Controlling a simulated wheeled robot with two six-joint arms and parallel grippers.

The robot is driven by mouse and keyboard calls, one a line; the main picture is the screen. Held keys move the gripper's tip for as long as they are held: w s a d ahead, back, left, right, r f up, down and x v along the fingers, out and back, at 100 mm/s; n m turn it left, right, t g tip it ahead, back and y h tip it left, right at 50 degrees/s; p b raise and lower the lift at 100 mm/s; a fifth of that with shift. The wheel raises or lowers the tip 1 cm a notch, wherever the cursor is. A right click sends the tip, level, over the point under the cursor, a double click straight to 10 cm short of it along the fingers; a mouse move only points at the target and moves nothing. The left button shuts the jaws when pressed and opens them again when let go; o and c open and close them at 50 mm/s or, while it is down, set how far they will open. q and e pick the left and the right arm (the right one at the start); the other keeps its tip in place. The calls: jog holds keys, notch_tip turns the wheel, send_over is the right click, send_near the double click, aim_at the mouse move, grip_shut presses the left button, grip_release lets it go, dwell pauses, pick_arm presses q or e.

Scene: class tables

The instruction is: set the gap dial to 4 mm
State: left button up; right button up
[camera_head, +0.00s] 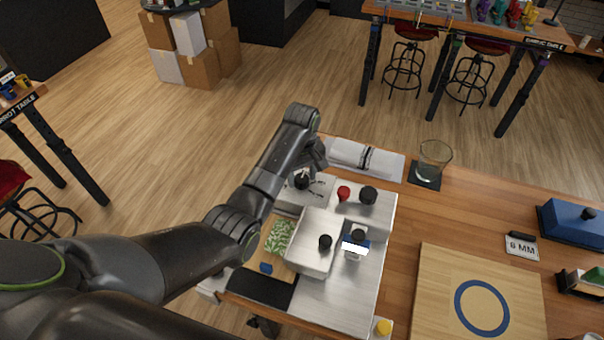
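A silver machine (340,290) stands on the wooden table in the head view. At its back left, a black knob (302,181) sits on a plate with small dark markings, too small to read; it looks like the gap dial. My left gripper (314,168) points down right at this knob, its fingers dark and partly hidden by the wrist. I cannot tell whether they touch the knob or how far apart they are. A card (522,247) on the right reads what looks like 8 MM or 6 MM. My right gripper is out of view.
A red knob (343,193) and a larger black knob (368,195) stand just right of the dial. A glass (433,161) stands behind. A wooden board (440,290) with a blue ring and a blue box (577,222) are on the right.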

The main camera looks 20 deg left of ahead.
pick_arm(q)
jog(key=shift+w, duration=0.1)
jog(key=c, duration=0.7)
jog(key=shift+o, duration=0.2)
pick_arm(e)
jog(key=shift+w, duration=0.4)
pick_arm(q)
jog(key=shift+m, duration=0.3)
jog(key=m, duration=0.4)
jog(key=shift+m, duration=0.3)
jog(key=m, duration=0.4)
jog(key=shift+m, duration=0.3)
jog(key=m, duration=1.2)
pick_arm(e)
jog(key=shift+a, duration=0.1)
pick_arm(q)
jog(key=o, duration=1)
